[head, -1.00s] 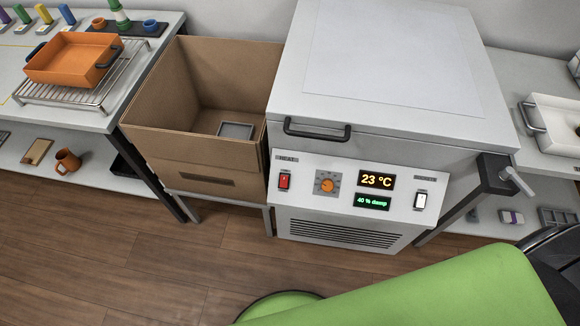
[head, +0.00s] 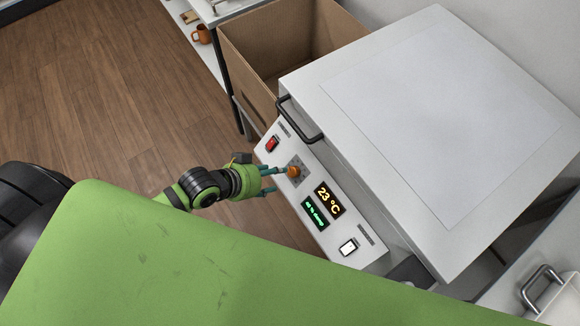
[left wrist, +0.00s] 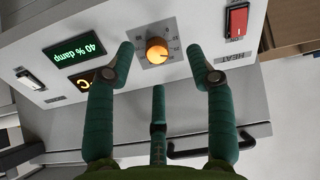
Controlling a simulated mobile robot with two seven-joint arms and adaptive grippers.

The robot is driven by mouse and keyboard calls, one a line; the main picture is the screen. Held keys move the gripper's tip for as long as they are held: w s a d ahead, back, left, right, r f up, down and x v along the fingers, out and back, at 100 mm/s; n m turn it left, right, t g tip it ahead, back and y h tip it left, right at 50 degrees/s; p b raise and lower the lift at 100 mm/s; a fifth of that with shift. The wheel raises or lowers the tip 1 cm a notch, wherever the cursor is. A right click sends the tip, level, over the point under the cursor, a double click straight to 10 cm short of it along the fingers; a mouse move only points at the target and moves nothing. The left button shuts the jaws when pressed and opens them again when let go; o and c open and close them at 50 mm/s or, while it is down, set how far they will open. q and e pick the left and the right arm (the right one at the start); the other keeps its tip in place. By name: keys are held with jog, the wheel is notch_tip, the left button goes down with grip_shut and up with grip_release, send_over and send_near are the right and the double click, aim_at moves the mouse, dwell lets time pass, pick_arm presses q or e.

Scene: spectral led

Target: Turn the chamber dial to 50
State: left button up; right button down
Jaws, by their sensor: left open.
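The chamber dial is an orange knob (head: 294,171) on a grey scale plate on the chamber's white front panel (head: 322,228). The chamber display (head: 328,200) reads 23 °C, and the green one below reads 40 % damp. My left gripper (head: 277,180) is open in front of the panel, fingers pointing at the knob. In the left wrist view its green fingers (left wrist: 160,70) are spread around the knob's sides; I cannot tell whether they touch it. My right gripper is out of view.
A red heat switch (head: 272,143) and a white switch (head: 348,247) flank the dial and displays. The lid's dark handle (head: 300,122) juts out above the panel. An open cardboard box (head: 250,50) stands beside the chamber. The wooden floor at left is clear.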

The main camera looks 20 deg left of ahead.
aim_at(291, 172)
pick_arm(q)
jog(key=shift+w+d+f, duration=0.8)
jog(key=shift+w+d, duration=0.15)
jog(key=shift+w+d+f, duration=0.8)
jog(key=shift+w+d, duration=0.1)
jog(key=shift+w, duration=0.05)
grip_shut()
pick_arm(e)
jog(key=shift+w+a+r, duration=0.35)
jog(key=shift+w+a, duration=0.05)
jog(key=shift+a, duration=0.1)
